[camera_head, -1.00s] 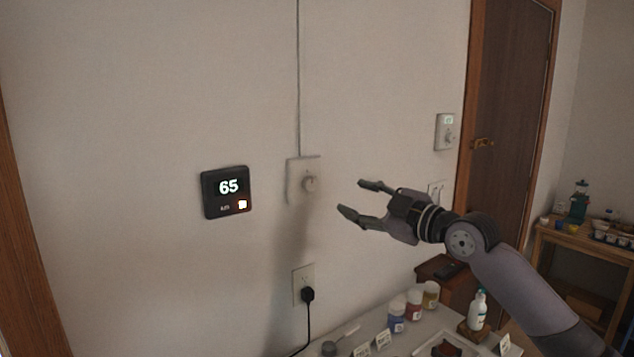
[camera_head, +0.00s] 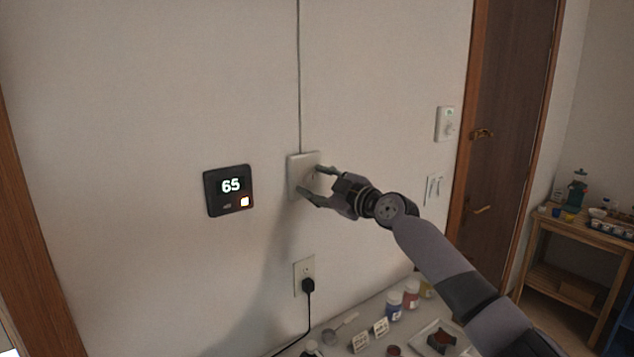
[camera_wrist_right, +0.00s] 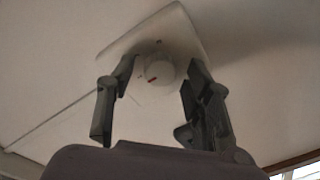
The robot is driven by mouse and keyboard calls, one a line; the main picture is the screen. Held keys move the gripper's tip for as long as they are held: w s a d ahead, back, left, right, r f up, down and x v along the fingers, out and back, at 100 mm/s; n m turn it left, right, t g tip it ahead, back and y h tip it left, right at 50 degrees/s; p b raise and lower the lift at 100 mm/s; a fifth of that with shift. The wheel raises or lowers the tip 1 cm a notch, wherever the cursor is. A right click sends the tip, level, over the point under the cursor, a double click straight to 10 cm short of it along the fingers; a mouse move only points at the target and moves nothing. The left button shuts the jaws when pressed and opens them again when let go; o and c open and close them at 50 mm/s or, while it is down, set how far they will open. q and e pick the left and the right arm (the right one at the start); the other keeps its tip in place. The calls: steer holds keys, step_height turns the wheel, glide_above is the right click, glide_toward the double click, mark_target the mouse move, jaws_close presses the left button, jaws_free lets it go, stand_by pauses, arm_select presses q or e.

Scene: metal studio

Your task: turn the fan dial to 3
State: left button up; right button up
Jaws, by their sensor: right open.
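A white wall plate (camera_head: 297,168) with a round dial is on the wall, right of the black display. In the right wrist view the white dial (camera_wrist_right: 159,70) shows a small red mark, and its plate (camera_wrist_right: 165,32) lies behind it. I cannot read any numbers around the dial. My right gripper (camera_head: 311,181) is open in front of the plate, its fingers on either side of the dial. In the right wrist view the fingers (camera_wrist_right: 158,100) stand apart from the dial with gaps on both sides. My left gripper is not in view.
A black display (camera_head: 229,190) reading 65 is on the wall to the left. Another dial plate (camera_head: 445,124) is near the brown door (camera_head: 510,130). A plugged outlet (camera_head: 304,275) is below. Jars (camera_head: 394,305) and cards stand on the table underneath.

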steer(key=shift+c, duration=0.6)
jaws_close()
